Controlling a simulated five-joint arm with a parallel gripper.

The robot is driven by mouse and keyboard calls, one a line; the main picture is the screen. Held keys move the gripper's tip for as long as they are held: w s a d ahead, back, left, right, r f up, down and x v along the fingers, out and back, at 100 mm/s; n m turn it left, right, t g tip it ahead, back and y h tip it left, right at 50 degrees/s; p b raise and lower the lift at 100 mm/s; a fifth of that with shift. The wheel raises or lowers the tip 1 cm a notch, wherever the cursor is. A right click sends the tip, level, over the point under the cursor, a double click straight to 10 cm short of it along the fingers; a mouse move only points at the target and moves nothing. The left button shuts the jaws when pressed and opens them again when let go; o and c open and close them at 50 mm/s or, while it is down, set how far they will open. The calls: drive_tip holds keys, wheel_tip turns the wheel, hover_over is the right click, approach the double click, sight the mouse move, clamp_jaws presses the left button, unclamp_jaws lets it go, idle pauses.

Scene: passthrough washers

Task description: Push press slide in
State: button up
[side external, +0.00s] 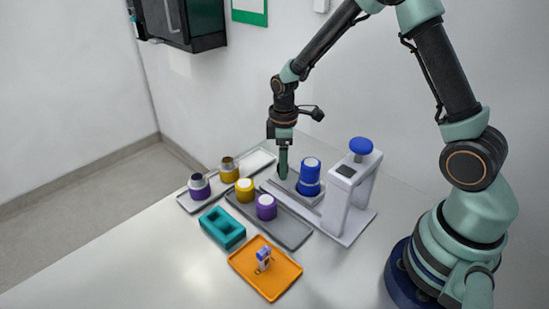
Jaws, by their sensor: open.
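The press (337,206) is a light grey stand with a blue round knob (360,146) on top, at the right of the work area. Its low slide (283,188) lies to the left of the stand.
A dark grey tray (289,231) holds white-topped yellow and purple parts. A teal block (222,228) and an orange tray (283,283) with a small item stand in front.

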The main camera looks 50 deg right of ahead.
drive_tip(key=shift+c, duration=0.2)
clamp_jaws()
idle(1.3)
